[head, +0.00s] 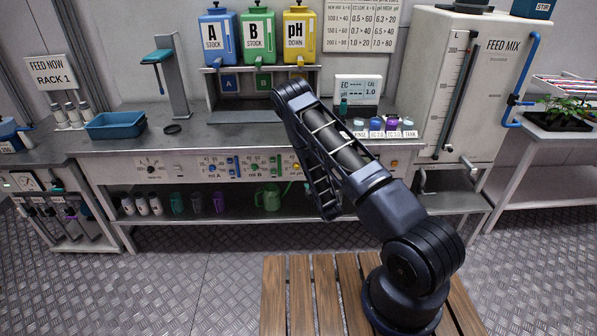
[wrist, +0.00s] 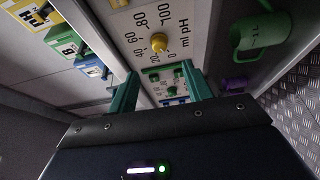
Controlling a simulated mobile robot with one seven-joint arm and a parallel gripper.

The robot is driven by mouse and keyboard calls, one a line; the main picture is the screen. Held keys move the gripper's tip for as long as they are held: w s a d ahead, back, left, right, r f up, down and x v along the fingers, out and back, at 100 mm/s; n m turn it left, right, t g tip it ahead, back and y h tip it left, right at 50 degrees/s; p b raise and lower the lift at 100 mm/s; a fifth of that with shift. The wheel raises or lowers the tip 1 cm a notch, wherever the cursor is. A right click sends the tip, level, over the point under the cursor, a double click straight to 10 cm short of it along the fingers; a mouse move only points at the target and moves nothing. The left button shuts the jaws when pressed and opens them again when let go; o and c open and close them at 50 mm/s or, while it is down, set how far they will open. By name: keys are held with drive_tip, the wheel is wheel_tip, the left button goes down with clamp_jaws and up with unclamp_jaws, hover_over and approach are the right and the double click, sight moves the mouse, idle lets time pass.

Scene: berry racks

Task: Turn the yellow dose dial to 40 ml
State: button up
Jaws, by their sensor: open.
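The yellow dose dial (wrist: 158,42) is a round knob on the pale front panel (wrist: 186,12), beside the "pH ml" label. Printed numbers ring it. In the wrist view it lies beyond my gripper (wrist: 161,88), roughly in line with the gap between the fingers. The two teal fingers are apart, with nothing held between them, and neither touches the dial. I cannot tell which number the dial points at. In the head view my arm bends down in front of the panel and covers part of the dial area; the fingertips cannot be made out there.
Green and blue dials show farther along the panel. Blue, green and yellow stock tanks (head: 258,36) stand above the bench. A blue tray (head: 115,125) sits at the left.

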sight(297, 168)
drive_tip(key=x, duration=1)
drive_tip(key=shift+w, duration=0.2)
drive_tip(key=c, duration=0.9)
